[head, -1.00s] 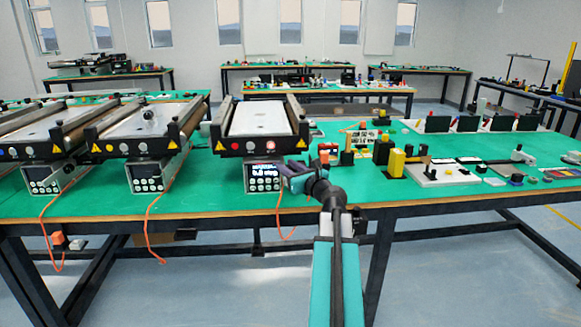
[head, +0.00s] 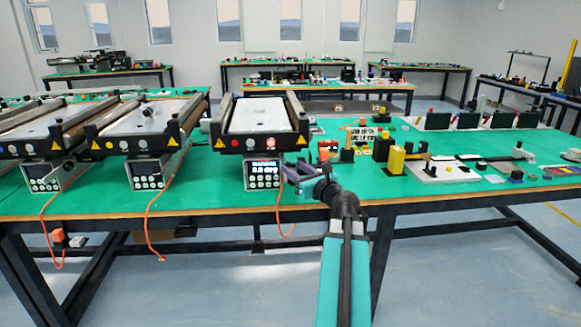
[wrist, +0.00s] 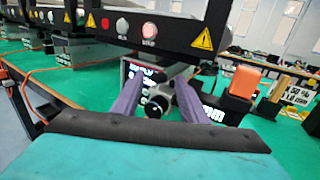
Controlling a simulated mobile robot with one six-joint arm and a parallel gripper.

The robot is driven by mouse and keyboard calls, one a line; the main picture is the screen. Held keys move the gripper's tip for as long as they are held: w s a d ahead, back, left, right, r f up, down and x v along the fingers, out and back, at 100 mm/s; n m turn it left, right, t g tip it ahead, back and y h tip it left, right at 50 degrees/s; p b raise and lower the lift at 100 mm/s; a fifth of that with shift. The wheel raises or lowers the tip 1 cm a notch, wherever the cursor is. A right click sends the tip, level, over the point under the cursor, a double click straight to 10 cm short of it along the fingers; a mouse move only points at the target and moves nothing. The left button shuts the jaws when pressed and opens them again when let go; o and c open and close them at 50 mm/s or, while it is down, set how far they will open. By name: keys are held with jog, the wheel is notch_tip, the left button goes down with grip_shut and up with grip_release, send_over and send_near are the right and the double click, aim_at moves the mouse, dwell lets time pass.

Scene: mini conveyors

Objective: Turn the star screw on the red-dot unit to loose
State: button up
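The red-dot unit is the rightmost conveyor; its red dot (head: 235,143) also shows in the wrist view (wrist: 105,22). Its control box (head: 263,174) with a lit display hangs below the front of the belt. My gripper (head: 290,174) is beside the right side of this box. In the wrist view its two purple fingers (wrist: 157,98) are apart. A round black knob, apparently the star screw (wrist: 155,104), shows between them in front of a pale grey bracket. I cannot tell whether either finger touches it. The knob is hidden in the head view.
The conveyor's front edge overhangs my gripper. An orange-topped black block (wrist: 243,88) stands close on the right. Orange cables (head: 160,222) hang over the table's front edge.

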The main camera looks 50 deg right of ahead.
jog(key=b+v, duration=0.2)
jog(key=v, duration=0.2)
jog(key=shift+f, duration=0.15)
jog(key=b+v, duration=0.2)
jog(key=b, duration=0.5)
jog(key=shift+b+v, duration=1.45)
jog(key=shift+b, duration=0.4)
